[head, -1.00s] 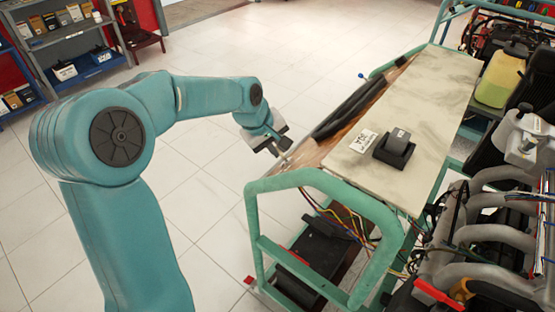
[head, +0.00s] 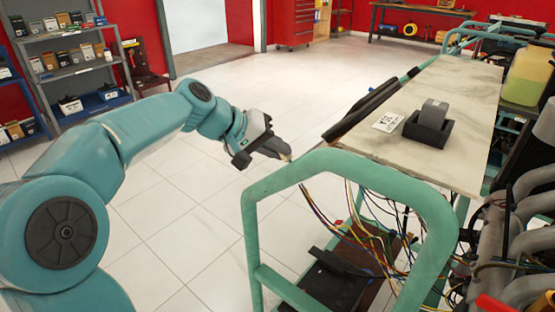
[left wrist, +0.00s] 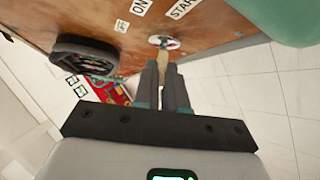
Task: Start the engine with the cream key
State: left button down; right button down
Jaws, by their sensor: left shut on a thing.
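My left gripper (left wrist: 168,85) is shut on the cream key (left wrist: 163,62), which shows as a pale strip between and beyond the fingertips in the left wrist view. The key's far end reaches the round ignition switch (left wrist: 164,42) on the brown wooden panel (left wrist: 215,25). I cannot tell whether it is inside the slot. Labels OFF, ON and START (left wrist: 182,8) sit around the switch. In the head view the left gripper (head: 284,153) is at the near left corner of the trainer, and the switch is hidden. My right gripper is not in view.
The trainer's green tube frame (head: 345,162) stands just right of the gripper, with loose wires (head: 335,222) below. A black block in a holder (head: 428,126) sits on the pale top (head: 470,120). A dark rounded part (left wrist: 85,55) is on the panel left of the switch.

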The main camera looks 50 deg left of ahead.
pick_arm(q)
jog(key=shift+r, duration=0.15)
jog(key=c, duration=1.2)
grip_release()
jog(key=p+v, duration=0.2)
jog(key=v, duration=1.4)
jog(key=shift+s+p, duration=0.25)
jog(key=shift+p, duration=0.15)
jog(key=shift+a, duration=0.1)
